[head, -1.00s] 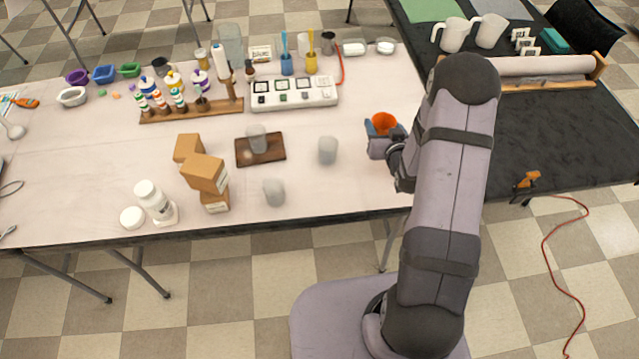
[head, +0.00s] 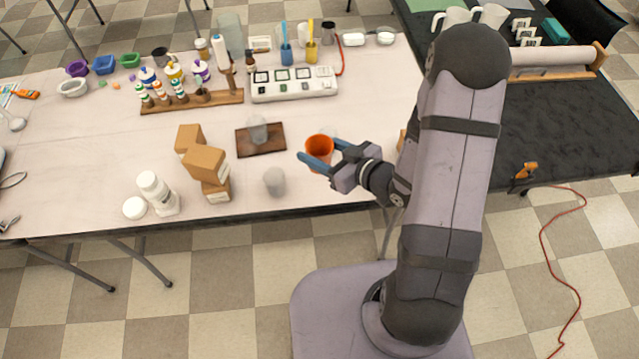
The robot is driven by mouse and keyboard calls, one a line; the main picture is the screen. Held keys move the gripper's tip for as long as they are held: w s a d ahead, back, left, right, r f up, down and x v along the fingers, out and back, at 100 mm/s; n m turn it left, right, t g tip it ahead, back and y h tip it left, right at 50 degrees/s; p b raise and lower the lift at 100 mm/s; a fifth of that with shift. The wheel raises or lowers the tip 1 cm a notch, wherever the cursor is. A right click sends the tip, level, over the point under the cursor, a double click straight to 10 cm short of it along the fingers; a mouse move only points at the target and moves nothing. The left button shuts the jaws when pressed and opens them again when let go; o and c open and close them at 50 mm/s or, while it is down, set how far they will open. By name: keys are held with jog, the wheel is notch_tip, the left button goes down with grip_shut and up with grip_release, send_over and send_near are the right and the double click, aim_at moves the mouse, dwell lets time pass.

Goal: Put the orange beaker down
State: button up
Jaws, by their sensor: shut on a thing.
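The orange beaker (head: 319,147) is between the blue fingers of my gripper (head: 322,153), which is shut on it. It appears upright, with its open top facing up, over the right half of the pale table. I cannot tell whether its base touches the table. A translucent beaker (head: 330,133) shows only in part behind it. Another translucent beaker (head: 274,181) stands to the lower left. A third one (head: 257,131) stands on a dark wooden board (head: 273,147) to the left.
Stacked brown boxes (head: 204,163) and a white bottle (head: 157,192) stand left of the board. A white device (head: 293,85) and a wooden bottle rack (head: 192,104) lie behind. The pale table (head: 370,100) is clear at its right back. A black table (head: 560,120) is at the right.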

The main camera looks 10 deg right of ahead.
jog(key=shift+w+f, duration=0.1)
jog(key=shift+f, duration=3)
jog(key=shift+f, duration=0.1)
jog(key=shift+f, duration=1.75)
jog(key=shift+f, duration=0.15)
jog(key=o, duration=1.1)
jog(key=shift+c, duration=0.2)
jog(key=shift+d+r, duration=0.1)
jog(key=shift+r, duration=0.1)
jog(key=b+v, duration=0.1)
jog(key=v, duration=1.1)
